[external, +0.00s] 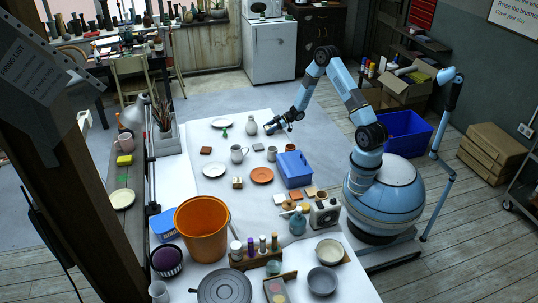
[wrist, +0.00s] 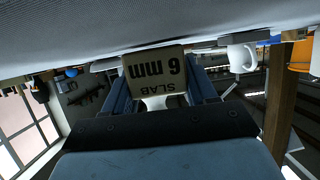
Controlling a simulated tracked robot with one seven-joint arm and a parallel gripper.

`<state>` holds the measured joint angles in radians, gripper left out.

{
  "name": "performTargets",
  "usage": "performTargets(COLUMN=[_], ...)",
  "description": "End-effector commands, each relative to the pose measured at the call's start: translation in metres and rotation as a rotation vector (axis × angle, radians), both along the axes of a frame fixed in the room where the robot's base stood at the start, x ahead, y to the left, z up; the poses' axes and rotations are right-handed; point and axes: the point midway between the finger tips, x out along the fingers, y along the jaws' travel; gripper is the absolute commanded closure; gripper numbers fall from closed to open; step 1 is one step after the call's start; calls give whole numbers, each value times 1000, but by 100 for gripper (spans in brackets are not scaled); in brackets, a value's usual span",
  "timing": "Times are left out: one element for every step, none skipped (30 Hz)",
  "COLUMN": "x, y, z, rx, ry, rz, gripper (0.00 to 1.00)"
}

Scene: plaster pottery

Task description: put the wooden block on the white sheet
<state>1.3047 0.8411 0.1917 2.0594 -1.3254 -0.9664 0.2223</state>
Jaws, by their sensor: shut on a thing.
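My gripper (external: 270,128) is over the far part of the white sheet (external: 218,205), beside a pale vase (external: 251,125). In the wrist view, my gripper (wrist: 160,78) is shut on a flat tan wooden block (wrist: 155,66) lettered "SLAB 6 mm", which appears upside down between the two blue fingers. The block is too small and hidden to make out in the external view. The wrist view is inverted, with the pale surface along its top; I cannot tell whether the block touches it.
A pale jug (external: 238,153), a blue bin (external: 294,168), an orange plate (external: 261,175) and a white plate (external: 214,169) stand nearby. A white mug (wrist: 243,52) shows in the wrist view. An orange bucket (external: 202,228) is at the near side. Bare room lies between the items.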

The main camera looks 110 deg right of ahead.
Motion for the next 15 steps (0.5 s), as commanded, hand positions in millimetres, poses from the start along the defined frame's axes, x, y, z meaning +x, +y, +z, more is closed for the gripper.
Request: performTargets(x=[0,0,0,0,0,0,0,0,0,0,0,0,0,0,0], y=[0,0,0,0,0,0,0,0,0,0,0,0,0,0,0], z=[1,1,1,1,0,-1,-1,-2,-3,-4,-3,-3,-3,-3,-3], rx=[-1,-1,-1,-1,-1,0,0,0,0,0,-1,-1,-1,-1,-1], ry=[0,0,0,0,0,0,0,0,0,0,0,0,0,0,0], rz=[0,0,0,0,0,0,0,0,0,0,0,0,0,0,0], gripper=[73,73,73,73,73,73,73,73,73,73,40,36,34,31,27])
